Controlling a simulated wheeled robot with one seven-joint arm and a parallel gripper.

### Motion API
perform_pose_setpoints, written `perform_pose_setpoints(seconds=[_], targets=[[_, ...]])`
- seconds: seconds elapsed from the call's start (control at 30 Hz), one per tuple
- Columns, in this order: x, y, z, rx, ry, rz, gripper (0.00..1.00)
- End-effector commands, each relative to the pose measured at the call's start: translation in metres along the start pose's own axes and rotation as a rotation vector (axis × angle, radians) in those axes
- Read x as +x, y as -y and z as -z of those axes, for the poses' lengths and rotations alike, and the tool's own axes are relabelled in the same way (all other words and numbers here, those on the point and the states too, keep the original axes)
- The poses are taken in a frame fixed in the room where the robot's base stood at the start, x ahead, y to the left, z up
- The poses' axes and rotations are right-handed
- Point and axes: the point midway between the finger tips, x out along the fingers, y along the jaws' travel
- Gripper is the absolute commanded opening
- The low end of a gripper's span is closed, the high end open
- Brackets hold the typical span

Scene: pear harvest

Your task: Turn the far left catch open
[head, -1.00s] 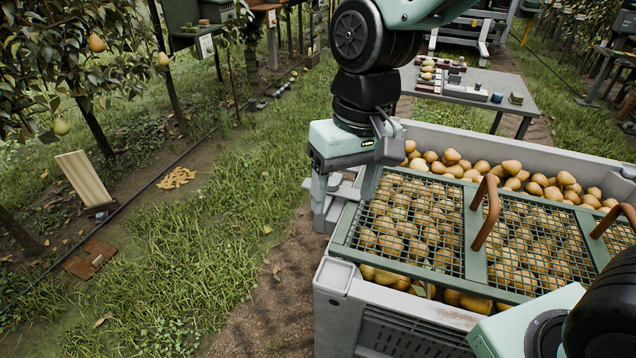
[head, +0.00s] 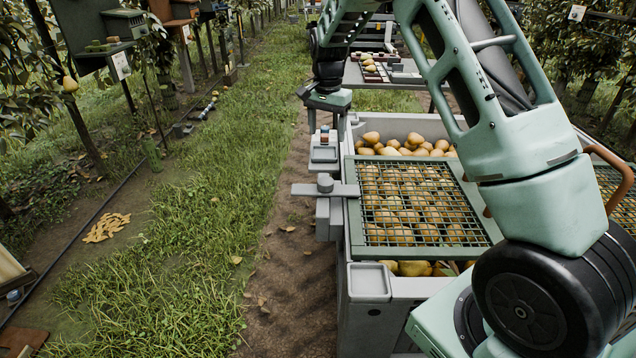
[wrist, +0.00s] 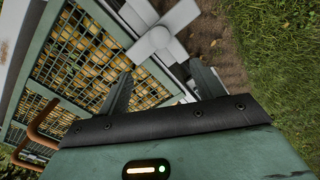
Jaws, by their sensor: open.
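A grey catch (head: 325,186) with a round knob sits on the crate's left side, by the far half of the mesh lid (head: 352,215). Its flat bar lies crosswise, with its right end over the lid's green frame. In the wrist view the catch (wrist: 160,37) shows as a pale cross ahead of the fingertips. My gripper (wrist: 160,70) is open, with nothing between its fingers. In the head view it hangs beyond the catch, near the crate's far left corner, apart from the catch. Its fingertips are hard to make out there.
The grey crate (head: 373,318) is full of pears under the lid. Brown handles (head: 606,160) rise from the lid at the right. My own arm covers much of the crate's right side. A table with small items (head: 385,98) stands behind.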

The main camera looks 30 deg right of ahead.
Motion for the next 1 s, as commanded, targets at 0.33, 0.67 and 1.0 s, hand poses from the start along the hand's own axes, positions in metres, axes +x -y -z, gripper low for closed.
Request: perform_pose_setpoints(seconds=[0.33, 0.67, 1.0], targets=[[0.068, -0.001, -0.002, -0.002, 0.004, -0.003, 0.67], [0.134, -0.001, -0.003, -0.005, 0.004, -0.003, 0.67], [0.165, 0.000, -0.002, -0.004, 0.001, 0.000, 0.67]])
